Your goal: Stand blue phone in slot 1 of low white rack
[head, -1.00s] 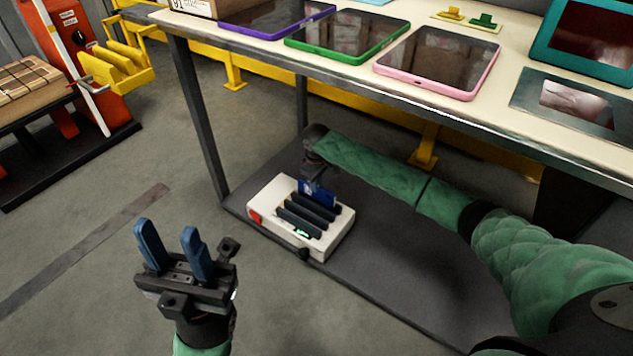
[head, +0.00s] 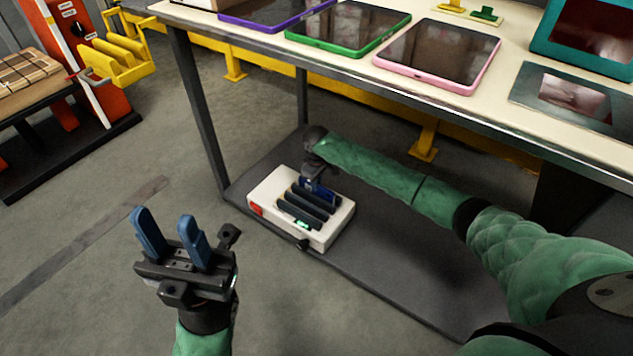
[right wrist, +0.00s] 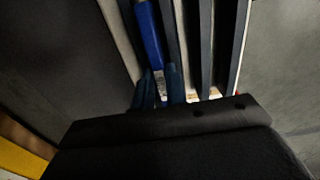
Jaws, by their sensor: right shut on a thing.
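The low white rack (head: 270,193) lies on the dark lower shelf, with several dark upright dividers on top. The blue phone (head: 323,191) stands on edge at the rack's far end, partly hidden by a divider. In the right wrist view the phone (right wrist: 149,35) runs between the outermost dark divider and the rack's pale edge; how deep it sits is hard to tell. My right gripper (head: 315,178) is shut on the phone from above; its blue fingers show in the right wrist view (right wrist: 160,88). My left gripper (head: 164,218) is open and empty over the floor.
The cream tabletop (head: 350,60) overhangs the shelf, carrying purple, green (head: 347,38) and pink (head: 438,57) tablets. A table leg (head: 200,120) stands left of the rack. The lower shelf (head: 400,255) is clear to the right.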

